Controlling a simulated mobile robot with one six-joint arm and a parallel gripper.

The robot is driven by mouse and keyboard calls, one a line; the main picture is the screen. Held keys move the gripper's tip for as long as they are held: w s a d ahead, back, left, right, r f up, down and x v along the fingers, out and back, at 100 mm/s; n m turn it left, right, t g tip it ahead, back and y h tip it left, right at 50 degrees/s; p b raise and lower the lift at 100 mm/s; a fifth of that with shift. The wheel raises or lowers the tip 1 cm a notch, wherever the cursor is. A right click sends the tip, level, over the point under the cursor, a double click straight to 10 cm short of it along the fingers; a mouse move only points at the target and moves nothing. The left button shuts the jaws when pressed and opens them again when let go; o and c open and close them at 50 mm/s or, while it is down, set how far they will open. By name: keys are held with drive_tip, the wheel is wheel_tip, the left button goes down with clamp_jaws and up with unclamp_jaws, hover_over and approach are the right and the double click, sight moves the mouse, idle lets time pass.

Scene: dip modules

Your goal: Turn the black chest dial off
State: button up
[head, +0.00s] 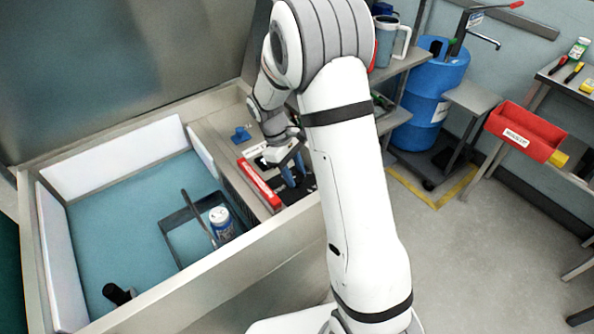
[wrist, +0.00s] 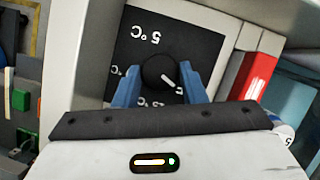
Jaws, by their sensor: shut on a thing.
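The black chest dial (wrist: 158,71) is a round knob on a dark square plate (wrist: 190,42) in the wrist view. Its white pointer mark points to the lower right of that picture. An upside-down "5 °C" label is at the plate's top; other labels are partly covered. The blue fingers of my gripper (wrist: 158,88) are on both sides of the knob and shut on it. In the head view my gripper (head: 291,172) reaches down to the panel at the right end of the open chest (head: 110,136); the dial is hidden there.
A red strip (head: 259,186) lies beside my gripper, and a small blue part (head: 240,134) is behind it. Inside the chest are a dark wire basket (head: 176,217), a can (head: 221,222) and a black item (head: 117,293). Open floor (head: 470,260) is at right.

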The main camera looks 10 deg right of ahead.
drive_tip(key=shift+w+r, duration=0.1)
drive_tip(key=shift+w, duration=0.05)
idle(0.4)
drive_tip(key=o, duration=0.8)
drive_tip(key=shift+d, duration=0.1)
drive_tip(key=shift+o, duration=0.9)
drive_tip(key=v, duration=0.7)
drive_tip(key=shift+a+r+b, duration=0.2)
drive_tip(key=shift+r+b, duration=0.05)
drive_tip(key=shift+b, duration=0.1)
